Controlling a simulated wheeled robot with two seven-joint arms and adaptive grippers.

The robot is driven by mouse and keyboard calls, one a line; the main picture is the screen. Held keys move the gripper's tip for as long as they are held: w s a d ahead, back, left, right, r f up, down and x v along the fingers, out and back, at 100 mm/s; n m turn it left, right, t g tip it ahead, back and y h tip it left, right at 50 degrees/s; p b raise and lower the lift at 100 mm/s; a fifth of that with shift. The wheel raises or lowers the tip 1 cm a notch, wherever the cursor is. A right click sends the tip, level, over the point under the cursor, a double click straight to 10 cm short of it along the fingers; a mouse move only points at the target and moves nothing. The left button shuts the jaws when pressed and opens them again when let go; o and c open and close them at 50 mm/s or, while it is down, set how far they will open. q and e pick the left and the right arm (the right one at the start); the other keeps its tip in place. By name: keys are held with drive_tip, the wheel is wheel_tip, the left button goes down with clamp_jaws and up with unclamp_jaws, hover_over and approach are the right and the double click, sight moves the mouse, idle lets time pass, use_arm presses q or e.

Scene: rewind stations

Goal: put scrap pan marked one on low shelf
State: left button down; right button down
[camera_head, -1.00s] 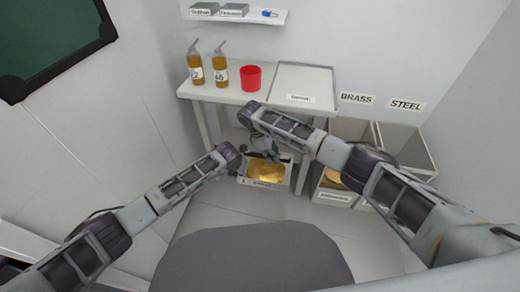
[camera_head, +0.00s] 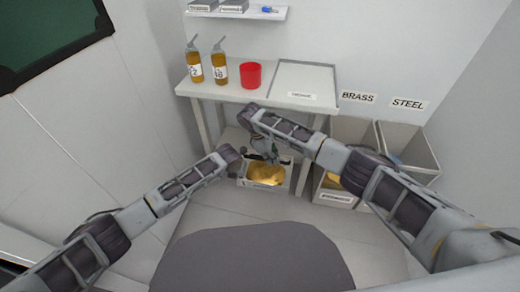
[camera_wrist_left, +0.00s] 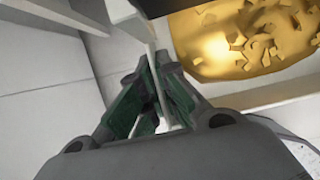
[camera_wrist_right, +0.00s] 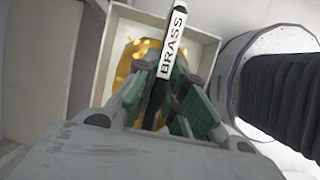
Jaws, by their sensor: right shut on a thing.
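A white pan (camera_head: 244,182) with gold-coloured scrap sits low beneath the front of the table, between its legs. Its front label is too small to read. My right gripper (camera_head: 266,153) is above it, shut on a dark bar with a white BRASS label (camera_wrist_right: 172,55); gold scrap in a pale box shows behind. My left gripper (camera_head: 237,161) is at the pan's left side. In the left wrist view its fingers (camera_wrist_left: 155,85) lie on both sides of a thin white strip; whether they grip it is unclear. I cannot make out what supports the pan.
The table (camera_head: 235,92) holds two amber bottles, a red cup (camera_head: 251,75) and a flat tray. Tall bins stand to the right under BRASS (camera_head: 358,97) and STEEL (camera_head: 408,104) signs. A wall shelf (camera_head: 270,14) is above. The floor in front is partly clear.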

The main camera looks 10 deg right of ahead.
sight(269, 173)
drive_tip(key=shift+w+f+b, duration=0.2)
drive_tip(key=shift+f+b, duration=2.2)
drive_tip(key=shift+b, duration=0.35)
drive_tip(key=shift+w+f+b, duration=0.2)
drive_tip(key=shift+f+b, duration=2.25)
drive_tip(key=shift+b, duration=0.35)
drive_tip(key=shift+w+f+b, duration=0.2)
drive_tip(key=shift+f+b, duration=2.2)
drive_tip(key=shift+b, duration=0.35)
drive_tip(key=shift+w, duration=0.1)
